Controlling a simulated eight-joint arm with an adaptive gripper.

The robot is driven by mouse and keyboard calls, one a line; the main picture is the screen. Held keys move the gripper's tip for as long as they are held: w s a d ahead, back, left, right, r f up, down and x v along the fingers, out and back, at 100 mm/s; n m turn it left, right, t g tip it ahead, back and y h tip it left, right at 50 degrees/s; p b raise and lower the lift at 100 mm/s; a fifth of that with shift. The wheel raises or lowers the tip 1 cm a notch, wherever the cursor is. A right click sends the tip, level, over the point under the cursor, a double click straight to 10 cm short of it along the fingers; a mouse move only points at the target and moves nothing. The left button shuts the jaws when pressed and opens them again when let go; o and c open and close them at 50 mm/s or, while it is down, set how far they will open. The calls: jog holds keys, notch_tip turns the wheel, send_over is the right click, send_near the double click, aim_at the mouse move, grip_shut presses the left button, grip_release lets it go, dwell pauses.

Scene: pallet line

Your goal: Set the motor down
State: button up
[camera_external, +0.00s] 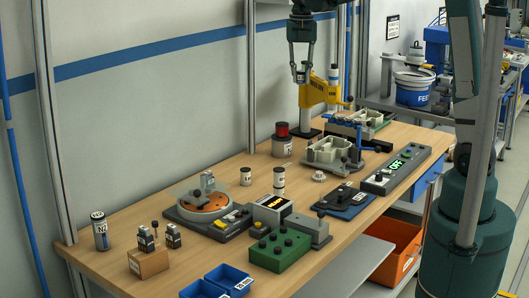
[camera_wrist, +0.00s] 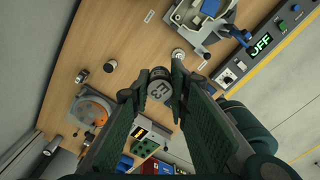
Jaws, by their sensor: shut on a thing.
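My gripper (camera_external: 301,76) hangs high above the far part of the bench in the external view, beside the yellow press. In the wrist view its two green fingers (camera_wrist: 152,82) are closed on a short dark cylinder with a pale, numbered end face, which I take to be the motor (camera_wrist: 160,91). The numbered face points toward the wrist camera. In the external view the held piece is too small to make out clearly. The wooden bench top (camera_external: 215,170) lies well below it.
The yellow press (camera_external: 318,92) stands close to my gripper. A grey fixture (camera_external: 325,150), a control panel reading OFF (camera_external: 397,168), a red-topped spool (camera_external: 282,140), small canisters (camera_external: 246,176) and an orange turntable (camera_external: 206,204) occupy the bench. Bare wood shows left of the spool.

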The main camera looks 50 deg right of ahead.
jog(key=n, duration=0.2)
send_over(286, 180)
notch_tip(286, 180, down, 26)
jog(key=shift+w+d+f, duration=0.1)
dwell(0.4)
jog(key=shift+f, duration=3)
jog(key=shift+f, duration=1.9)
jog(key=shift+f+b, duration=0.15)
jog(key=shift+b, duration=0.15)
